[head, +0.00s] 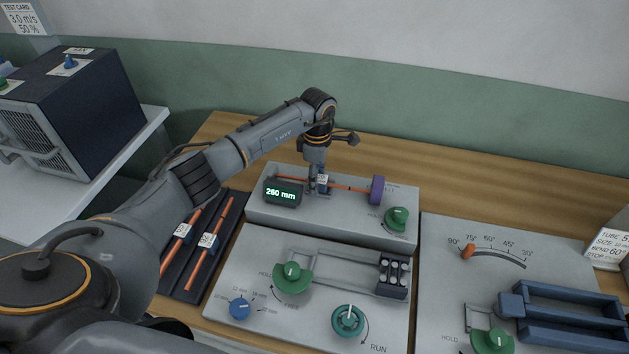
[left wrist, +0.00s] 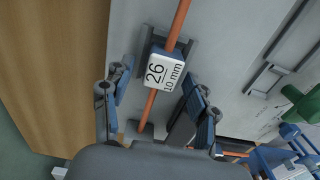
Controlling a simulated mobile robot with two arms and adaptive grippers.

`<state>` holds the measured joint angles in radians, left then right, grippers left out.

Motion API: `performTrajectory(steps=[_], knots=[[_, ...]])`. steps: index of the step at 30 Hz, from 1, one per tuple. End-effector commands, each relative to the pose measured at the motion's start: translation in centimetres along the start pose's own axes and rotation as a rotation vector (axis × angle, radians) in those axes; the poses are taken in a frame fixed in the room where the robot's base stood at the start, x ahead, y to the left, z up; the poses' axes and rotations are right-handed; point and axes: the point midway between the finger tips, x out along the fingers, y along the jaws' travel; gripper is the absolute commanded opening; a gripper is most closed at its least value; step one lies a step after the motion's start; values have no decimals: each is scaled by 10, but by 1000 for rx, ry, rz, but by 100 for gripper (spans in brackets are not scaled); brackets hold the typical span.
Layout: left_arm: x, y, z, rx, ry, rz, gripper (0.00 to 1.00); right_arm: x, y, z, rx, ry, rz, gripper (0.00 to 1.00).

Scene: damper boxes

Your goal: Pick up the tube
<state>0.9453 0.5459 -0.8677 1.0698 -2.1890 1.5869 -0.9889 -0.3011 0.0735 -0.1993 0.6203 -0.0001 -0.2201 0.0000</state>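My left gripper (head: 317,187) is over the tube at the tag. In the wrist view its two fingers (left wrist: 152,108) are spread apart on either side of the tube, with gaps visible. My right gripper is not in view.
A dark tray (head: 236,212) holds two tagged orange tubes at left. Grey panels with green knobs (head: 397,218) and a blue knob (head: 240,307) lie in front. A black block (head: 393,276) and a blue bending fixture (head: 560,315) stand to the right.

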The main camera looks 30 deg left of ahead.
Motion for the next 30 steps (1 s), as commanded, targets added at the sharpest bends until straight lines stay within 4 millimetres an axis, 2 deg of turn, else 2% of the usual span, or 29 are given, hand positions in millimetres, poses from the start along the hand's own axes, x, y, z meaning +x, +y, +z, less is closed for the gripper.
performTrajectory(steps=[1,6,8,15,19,23,30], knots=[[0,0,0,0,0,0,44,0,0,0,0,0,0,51],[0,0,0,0,0,0,9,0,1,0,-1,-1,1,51],[0,0,0,0,0,0,0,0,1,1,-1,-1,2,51],[-2,0,0,0,0,1,0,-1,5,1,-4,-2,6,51],[-11,1,0,0,-1,2,0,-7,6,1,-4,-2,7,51],[-30,1,0,0,0,3,0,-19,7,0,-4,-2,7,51],[-80,1,0,1,0,3,0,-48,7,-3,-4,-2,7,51]])
